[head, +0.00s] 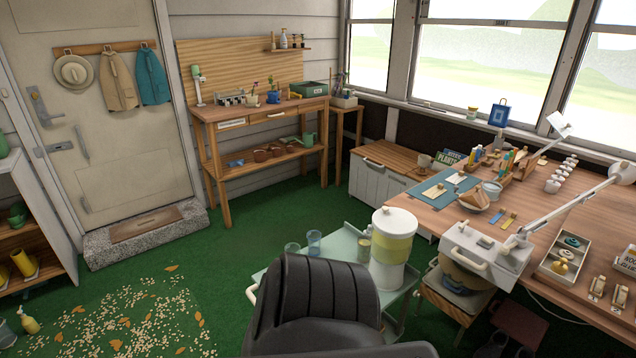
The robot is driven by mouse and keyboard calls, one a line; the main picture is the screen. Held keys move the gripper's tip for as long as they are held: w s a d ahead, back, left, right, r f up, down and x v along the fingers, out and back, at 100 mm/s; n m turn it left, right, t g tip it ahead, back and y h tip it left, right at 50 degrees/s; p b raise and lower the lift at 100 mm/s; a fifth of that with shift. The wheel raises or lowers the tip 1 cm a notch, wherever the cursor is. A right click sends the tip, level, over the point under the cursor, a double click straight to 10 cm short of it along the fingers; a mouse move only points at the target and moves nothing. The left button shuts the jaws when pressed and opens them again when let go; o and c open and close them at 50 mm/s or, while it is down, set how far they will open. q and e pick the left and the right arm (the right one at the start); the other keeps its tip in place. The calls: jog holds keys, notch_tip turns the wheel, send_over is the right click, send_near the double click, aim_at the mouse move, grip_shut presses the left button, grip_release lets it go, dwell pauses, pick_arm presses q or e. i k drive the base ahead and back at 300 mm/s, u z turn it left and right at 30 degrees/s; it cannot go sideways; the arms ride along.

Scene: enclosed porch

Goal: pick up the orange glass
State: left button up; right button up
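I cannot make out a clearly orange glass in the head view. A pale green cart (340,238) stands in the middle foreground. Two bluish clear glasses stand on it, a left one (292,250) and a right one (314,241). A small yellowish glass or cup (364,248) stands close to the left side of a large drink dispenser (392,250) with yellow liquid. Its exact colour is hard to tell. The dispenser and a black chair hide part of the cart top. Neither of my grippers is in view.
The black padded chair (318,292) stands right in front of the cart. Leaves and bits (130,320) litter the green floor at left. Open floor lies towards the workbench (262,112).

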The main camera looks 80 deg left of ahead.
aim_at(363, 241)
jog(key=u, duration=1.75)
